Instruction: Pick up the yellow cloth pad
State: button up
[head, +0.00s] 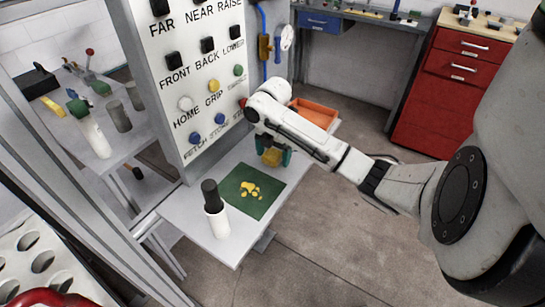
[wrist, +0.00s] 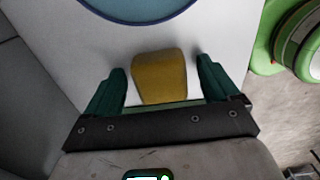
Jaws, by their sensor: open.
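The yellow cloth pad (wrist: 160,78) lies on the pale table, between the two green fingers of my gripper (wrist: 160,67) in the wrist view. A gap shows on each side of the pad, so neither finger touches it there. In the head view the yellow pad (head: 271,157) shows below my wrist, at the fingers of my gripper (head: 276,157), partly covered by them. My gripper is open. Whether the fingertips reach the table surface cannot be told.
A green mat (head: 235,184) with yellow splotches lies in front of the pad. A white cylinder with a black top (head: 216,222) stands at the table's near end. The panel of buttons (head: 190,70) rises on the left. An orange tray (head: 316,112) is behind my wrist.

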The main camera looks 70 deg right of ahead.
aim_at(274, 153)
jog(key=c, duration=1)
jog(key=shift+c, duration=0.2)
jog(key=shift+r, duration=0.15)
jog(key=shift+r, duration=0.2)
jog(key=r, duration=0.3)
jog(key=shift+s+a, duration=0.1)
jog(key=shift+s, duration=0.1)
jog(key=s+a+r+p, duration=0.1)
jog(key=s+a+r, duration=0.1)
jog(key=s+r, duration=0.2)
jog(key=s+a+r+p, duration=0.1)
jog(key=s+a+r, duration=0.2)
jog(key=s+r, duration=0.2)
jog(key=s, duration=0.3)
jog(key=shift+s+a+r, duration=0.15)
jog(key=shift+s+a, duration=0.05)
jog(key=shift+a, duration=0.05)
